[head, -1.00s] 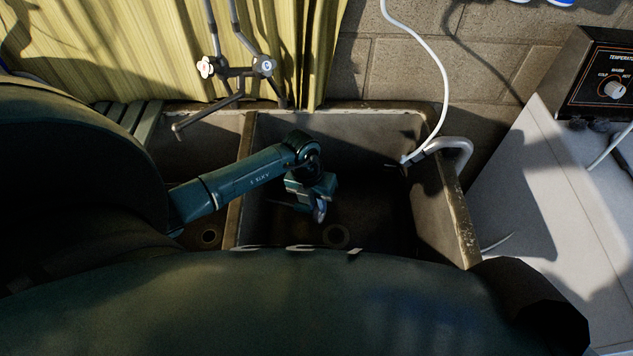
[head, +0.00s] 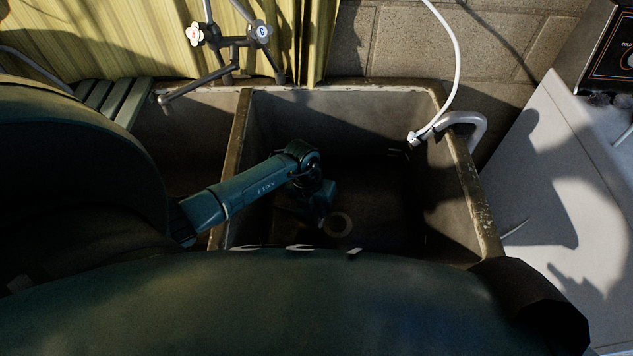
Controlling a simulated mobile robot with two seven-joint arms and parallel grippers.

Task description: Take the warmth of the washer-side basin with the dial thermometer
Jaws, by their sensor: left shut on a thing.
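The washer-side basin (head: 465,190) is the right half of a stone double sink, deep and in shadow. No water surface is clear. My right gripper is not in view.
A divider wall (head: 236,150) separates the left basin. A faucet with two handles (head: 230,40) stands behind it. A white hose with a hooked end (head: 462,122) hangs over the basin's right wall. The white washer (head: 560,170) is at right.

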